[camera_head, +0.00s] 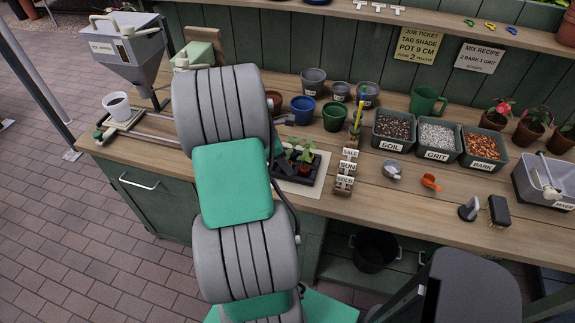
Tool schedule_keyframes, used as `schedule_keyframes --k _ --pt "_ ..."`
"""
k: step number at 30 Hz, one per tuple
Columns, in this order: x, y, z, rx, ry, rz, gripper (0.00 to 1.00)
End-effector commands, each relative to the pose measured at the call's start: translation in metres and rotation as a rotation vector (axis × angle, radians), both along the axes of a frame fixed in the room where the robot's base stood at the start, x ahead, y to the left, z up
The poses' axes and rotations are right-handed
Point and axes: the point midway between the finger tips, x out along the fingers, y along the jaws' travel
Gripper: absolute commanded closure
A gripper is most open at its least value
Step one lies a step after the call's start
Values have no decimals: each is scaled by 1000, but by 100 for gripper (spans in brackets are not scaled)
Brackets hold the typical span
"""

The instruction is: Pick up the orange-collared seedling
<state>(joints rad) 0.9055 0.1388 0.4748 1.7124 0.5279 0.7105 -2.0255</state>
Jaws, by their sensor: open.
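A black seedling tray (302,174) stands on a pale mat on the bench, just right of my arm. Small green seedlings (304,154) grow in it, upright. They are too small here to make out collar colours, so I cannot tell which is the orange-collared one. My arm covers the tray's left side and part of the bench.
Pots, including a blue one (303,109), stand behind the tray. Labelled blocks (346,170) stand close on its right. Soil, grit and bark bins (436,138) are farther right. A hopper (128,50) stands at left. Bench in front of the bins holds a scoop (430,181).

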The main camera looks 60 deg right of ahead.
Motion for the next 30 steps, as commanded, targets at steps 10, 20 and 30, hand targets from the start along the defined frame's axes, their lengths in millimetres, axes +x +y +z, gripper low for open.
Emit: schedule_keyframes --k 10,20,30 --pt "-2 -3 -9 -3 -2 -1 52" --pt "-2 -2 -8 -2 -3 0 79" --pt "-2 -2 -8 -2 -3 0 100"
